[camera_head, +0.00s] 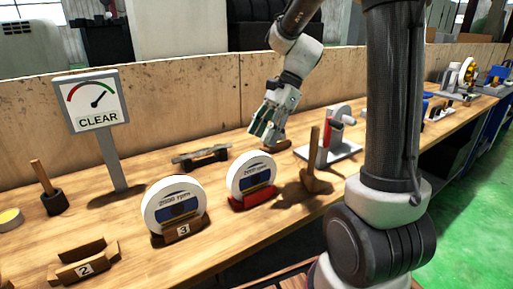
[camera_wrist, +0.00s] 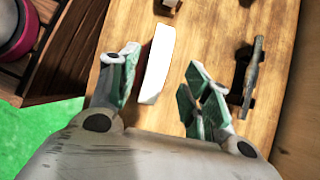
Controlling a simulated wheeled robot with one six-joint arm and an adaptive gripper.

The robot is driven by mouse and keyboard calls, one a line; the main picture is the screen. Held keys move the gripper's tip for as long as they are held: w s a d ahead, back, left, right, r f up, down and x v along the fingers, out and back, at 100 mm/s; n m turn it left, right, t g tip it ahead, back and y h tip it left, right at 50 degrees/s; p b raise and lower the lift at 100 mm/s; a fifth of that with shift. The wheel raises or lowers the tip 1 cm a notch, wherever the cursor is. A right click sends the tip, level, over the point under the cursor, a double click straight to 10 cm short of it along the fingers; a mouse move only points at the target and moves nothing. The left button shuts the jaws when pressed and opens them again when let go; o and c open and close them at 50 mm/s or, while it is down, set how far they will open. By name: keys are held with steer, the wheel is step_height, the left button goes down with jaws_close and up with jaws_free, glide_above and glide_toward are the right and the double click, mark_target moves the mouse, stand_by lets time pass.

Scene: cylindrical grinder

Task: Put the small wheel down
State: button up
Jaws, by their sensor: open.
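Two white wheels with blue and yellow labels stand upright on the bench in the head view. The right wheel (camera_head: 251,173) sits in a red cradle (camera_head: 254,200) and looks slightly smaller. The left wheel (camera_head: 173,205) sits in a wooden cradle marked 3 (camera_head: 178,234). I cannot tell for sure which is the small wheel. My gripper (camera_head: 267,128) is open, above the bench behind the right wheel. In the wrist view a white wheel (camera_wrist: 157,65) shows edge-on between the open fingers of my gripper (camera_wrist: 163,62), apart from the right finger; contact with the left is unclear.
An empty wooden cradle marked 2 (camera_head: 84,263) lies at the front left. A gauge sign reading CLEAR (camera_head: 93,101) stands behind it. A dark stand with a bar (camera_head: 201,156), a wooden post (camera_head: 315,160) and a grey fixture with a red part (camera_head: 329,147) surround my gripper.

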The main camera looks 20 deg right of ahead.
steer(key=shift+s+d+r, duration=0.1)
steer(key=shift+d+r, duration=0.15)
steer(key=shift+r, duration=0.1)
steer(key=s+d+r+n+t+h, duration=0.2)
steer(key=s+d+n+h, duration=0.1)
steer(key=s+n, duration=0.5)
steer(key=s+d+r+n+t+h, duration=0.2)
steer(key=s+d+n, duration=0.3)
steer(key=s, duration=0.5)
steer(key=shift+d+r+n+t+h, duration=0.3)
steer(key=shift+n+t+h, duration=0.45)
steer(key=shift+n, duration=0.65)
